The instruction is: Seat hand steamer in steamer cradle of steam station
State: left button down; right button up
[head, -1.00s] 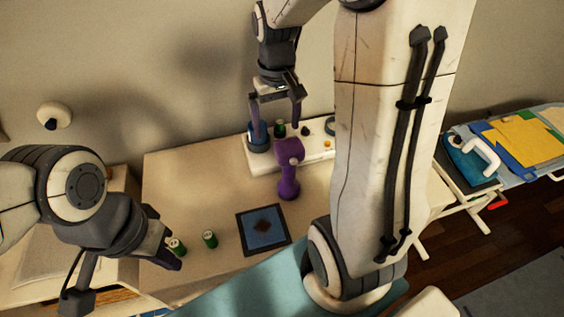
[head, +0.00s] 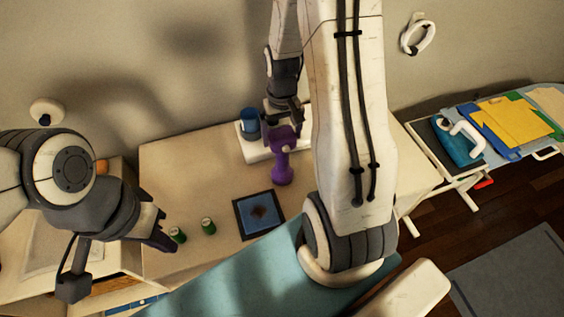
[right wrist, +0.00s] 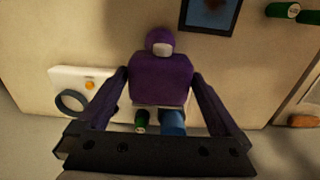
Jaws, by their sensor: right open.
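In the right wrist view the steamer (right wrist: 160,80) lies between the two spread fingers of the right gripper (right wrist: 160,72), which is open; contact cannot be told. The steam station (head: 254,153) is a white base with a blue cup. A dark ring (right wrist: 70,103), possibly the cradle, and an orange button show on it in the wrist view. My left gripper (head: 162,230) hangs at the left, its jaw gap unclear.
Two green cans (head: 177,235) (head: 208,226) and a dark-framed blue pad (head: 260,214) lie on the desk (head: 185,170). My right arm hides the station's right part in the head view. An ironing board (head: 545,150) with folded cloths stands at right.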

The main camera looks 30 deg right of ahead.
jog(key=shift+f, duration=0.2)
grip_shut()
jog(key=shift+r, duration=0.2)
jog(key=shift+r+b, duration=0.7)
jog(key=shift+r, duration=1.15)
jog(key=s+d+r+b, duration=0.4)
jog(key=s+d, duration=0.3)
jog(key=d, duration=0.2)
jog(key=shift+s+r+b, duration=0.2)
jog(key=shift+r+b, duration=0.1)
jog(key=shift+b, duration=0.45)
